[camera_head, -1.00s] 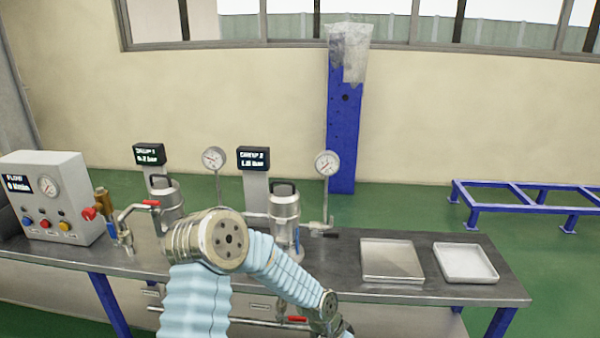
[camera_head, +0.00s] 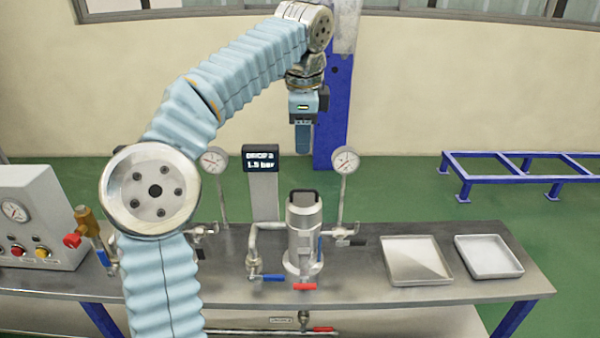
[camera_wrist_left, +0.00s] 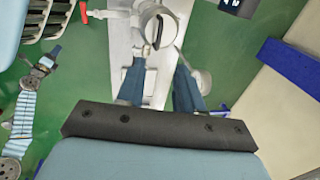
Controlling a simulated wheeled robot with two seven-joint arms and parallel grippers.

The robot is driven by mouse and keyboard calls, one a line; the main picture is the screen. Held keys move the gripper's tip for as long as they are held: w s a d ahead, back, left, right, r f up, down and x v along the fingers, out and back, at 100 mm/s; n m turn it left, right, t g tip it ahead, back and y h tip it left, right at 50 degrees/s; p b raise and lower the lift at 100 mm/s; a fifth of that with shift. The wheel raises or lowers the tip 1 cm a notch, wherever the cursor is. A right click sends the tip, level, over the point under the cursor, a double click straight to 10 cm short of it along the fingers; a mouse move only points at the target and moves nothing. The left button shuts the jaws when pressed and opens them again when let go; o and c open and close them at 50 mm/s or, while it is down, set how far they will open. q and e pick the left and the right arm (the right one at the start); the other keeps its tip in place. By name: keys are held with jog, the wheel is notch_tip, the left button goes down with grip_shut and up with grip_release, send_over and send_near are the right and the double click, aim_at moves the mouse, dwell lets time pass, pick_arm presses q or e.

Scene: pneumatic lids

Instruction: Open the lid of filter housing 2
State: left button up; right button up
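Filter housing 2 (camera_head: 303,235) is a silver upright cylinder on the bench. Its lid (camera_head: 303,200) with a dark handle looks seated on top. My left gripper (camera_head: 303,140) hangs in the air above the lid, pointing down and apart from it. In the left wrist view its two blue fingers (camera_wrist_left: 158,72) stand apart with nothing between them, and the round lid (camera_wrist_left: 155,27) lies beyond the tips. A display (camera_head: 261,160) stands behind the housing, its small text reading about 1.5 bar. My right arm seems to show at the left of the wrist view; its finger state is unclear.
A blue-handled valve (camera_head: 268,278) and a red handle (camera_head: 304,287) sit low by the housing. A gauge (camera_head: 345,161) stands to its right. Two trays (camera_head: 391,274) (camera_head: 489,274) lie on the right of the bench. My left arm hides the area of housing 1.

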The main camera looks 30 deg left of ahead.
aim_at(303, 189)
pick_arm(q)
jog(key=f, duration=0.4)
jog(key=w+a+f+b, duration=0.1)
jog(key=f, duration=0.3)
jog(key=w+f, duration=0.1)
jog(key=f, duration=0.4)
jog(key=shift+a, duration=0.15)
grip_shut()
dwell(0.8)
